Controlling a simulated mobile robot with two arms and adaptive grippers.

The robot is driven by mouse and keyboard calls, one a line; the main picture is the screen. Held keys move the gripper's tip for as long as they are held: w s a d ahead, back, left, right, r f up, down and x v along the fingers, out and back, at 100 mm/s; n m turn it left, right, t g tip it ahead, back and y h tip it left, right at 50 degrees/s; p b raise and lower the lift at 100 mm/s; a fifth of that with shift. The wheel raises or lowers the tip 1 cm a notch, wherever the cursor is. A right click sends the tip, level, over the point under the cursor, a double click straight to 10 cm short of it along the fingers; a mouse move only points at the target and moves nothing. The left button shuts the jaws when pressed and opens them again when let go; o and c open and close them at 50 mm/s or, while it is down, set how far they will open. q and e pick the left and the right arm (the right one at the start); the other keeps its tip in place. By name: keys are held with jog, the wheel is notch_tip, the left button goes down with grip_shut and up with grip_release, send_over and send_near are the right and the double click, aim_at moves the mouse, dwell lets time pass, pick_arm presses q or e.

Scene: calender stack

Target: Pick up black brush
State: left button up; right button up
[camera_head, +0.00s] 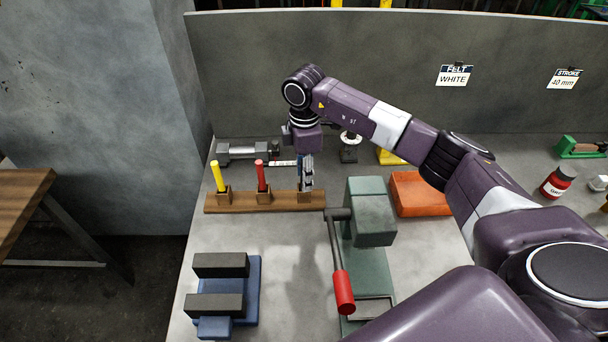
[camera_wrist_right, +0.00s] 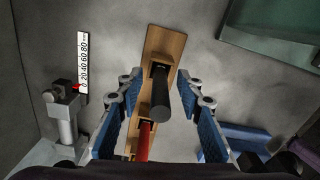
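The black brush (camera_wrist_right: 160,98) stands upright in the end slot of a wooden rack (camera_head: 240,203); the rack also shows in the right wrist view (camera_wrist_right: 165,42). A red brush (camera_head: 261,175) and a yellow brush (camera_head: 217,176) stand in the other slots. My right gripper (camera_head: 307,180) points down over the rack's right end and hides the black brush in the head view. In the right wrist view its blue-padded fingers (camera_wrist_right: 161,84) are spread on both sides of the black brush, with gaps visible. My left gripper is not in view.
A green machine with a red-handled lever (camera_head: 343,291) stands just right of and in front of the rack. A grey gauge (camera_head: 243,152) lies behind the rack. A blue fixture with dark blocks (camera_head: 225,285) sits in front. An orange tray (camera_head: 421,194) is at right.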

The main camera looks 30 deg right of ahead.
jog(key=shift+f, duration=0.85)
jog(key=shift+c, duration=0.6)
grip_shut()
jog(key=shift+r, duration=0.2)
notch_tip(320, 180, up, 13)
jog(key=b, duration=0.3)
jog(key=shift+w+a+r+b, duration=0.1)
jog(key=shift+b, duration=0.2)
notch_tip(320, 180, up, 6)
jog(key=shift+r+p, duration=0.25)
jog(key=shift+p, duration=0.05)
jog(key=c, duration=0.7)
grip_release()
